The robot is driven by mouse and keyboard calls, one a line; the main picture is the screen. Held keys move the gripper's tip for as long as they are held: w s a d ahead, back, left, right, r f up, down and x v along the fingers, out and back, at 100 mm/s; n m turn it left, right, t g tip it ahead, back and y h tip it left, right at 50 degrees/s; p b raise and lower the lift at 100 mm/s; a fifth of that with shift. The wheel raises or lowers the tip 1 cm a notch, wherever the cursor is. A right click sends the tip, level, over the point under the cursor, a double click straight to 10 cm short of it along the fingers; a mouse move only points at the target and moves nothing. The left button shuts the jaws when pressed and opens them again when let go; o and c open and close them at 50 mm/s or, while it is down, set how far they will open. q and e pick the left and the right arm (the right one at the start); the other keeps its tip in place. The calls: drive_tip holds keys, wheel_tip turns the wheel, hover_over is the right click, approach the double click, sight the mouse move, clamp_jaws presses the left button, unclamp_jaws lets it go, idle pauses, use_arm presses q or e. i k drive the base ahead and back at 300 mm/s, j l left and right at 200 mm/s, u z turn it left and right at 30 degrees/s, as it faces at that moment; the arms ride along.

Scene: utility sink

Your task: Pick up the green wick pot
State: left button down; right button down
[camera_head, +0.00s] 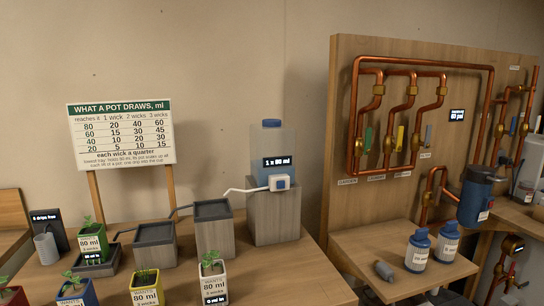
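The green wick pot (104,241) stands upright at the left of the wooden table. It holds a small leafy plant and bears a white label reading 80 ml. It appears to stand in a dark grey tray (112,261) with a small display on its front. Neither of my grippers is in view, and nothing is touching the green pot.
Blue (88,297), yellow (156,296) and white (223,282) pots stand in front; a red pot (18,297) is cut off at left. Grey boxes (155,247) (214,236) and a bottle (272,150) on a block stand right. A sign (122,134) rises behind.

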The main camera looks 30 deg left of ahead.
sight(94, 244)
drive_tip(key=u, duration=2.15)
drive_tip(key=j+z, duration=0.1)
drive_tip(key=z, duration=0.3)
drive_tip(key=j+z, duration=0.1)
drive_tip(key=z, duration=0.3)
drive_tip(key=j+z, duration=0.1)
drive_tip(key=z, duration=0.35)
drive_tip(key=k+j+z, duration=0.15)
drive_tip(key=j+z, duration=0.2)
drive_tip(key=k+j+z, duration=0.55)
drive_tip(key=k+j, duration=0.15)
drive_tip(key=j, duration=0.1)
